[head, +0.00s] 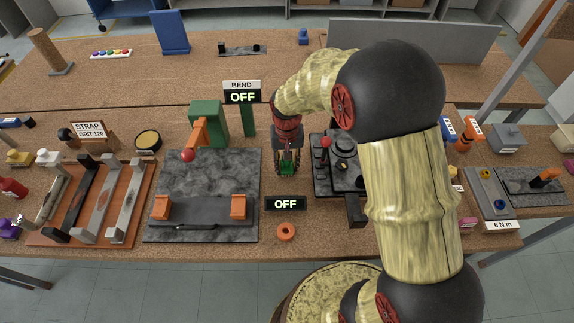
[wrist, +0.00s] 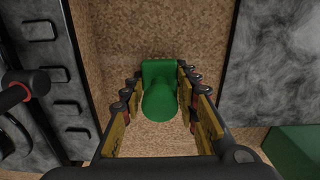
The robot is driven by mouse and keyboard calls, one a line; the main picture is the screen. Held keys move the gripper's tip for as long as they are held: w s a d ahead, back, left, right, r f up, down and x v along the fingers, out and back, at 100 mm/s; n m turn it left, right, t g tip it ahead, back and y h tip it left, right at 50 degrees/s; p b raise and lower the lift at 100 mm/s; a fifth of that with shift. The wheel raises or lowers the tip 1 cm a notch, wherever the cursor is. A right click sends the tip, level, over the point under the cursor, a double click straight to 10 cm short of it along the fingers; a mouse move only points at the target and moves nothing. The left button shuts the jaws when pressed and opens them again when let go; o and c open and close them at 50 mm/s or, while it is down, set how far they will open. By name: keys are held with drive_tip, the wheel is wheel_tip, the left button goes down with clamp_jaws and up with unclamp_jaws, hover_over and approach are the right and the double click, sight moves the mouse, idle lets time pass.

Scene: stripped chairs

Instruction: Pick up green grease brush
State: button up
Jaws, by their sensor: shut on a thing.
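The green grease brush (wrist: 160,98) is between the fingers of my gripper (wrist: 161,74) in the wrist view, with a rounded end towards the camera and a squarer part beyond it. My gripper is shut on it, one finger at each side. In the head view my gripper (head: 287,163) points down over the cork bench, and a bit of the green brush (head: 287,170) shows between its fingertips. The fingers hide most of the brush there. I cannot tell whether the brush touches the bench.
Left of my gripper is a grey plate (head: 205,195) with a green press (head: 208,122) and orange blocks. Close on the right is a dark fixture (head: 340,180) with a red knob. An OFF sign (head: 285,203) and orange ring (head: 286,232) lie in front.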

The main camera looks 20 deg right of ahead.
drive_tip(key=shift+r, duration=0.1)
wheel_tip(320, 180, up, 10)
drive_tip(key=p, duration=0.2)
drive_tip(key=shift+p, duration=0.35)
drive_tip(key=o, duration=0.7)
drive_tip(key=shift+c, duration=0.2)
drive_tip(key=c, duration=0.4)
drive_tip(key=shift+c, duration=0.3)
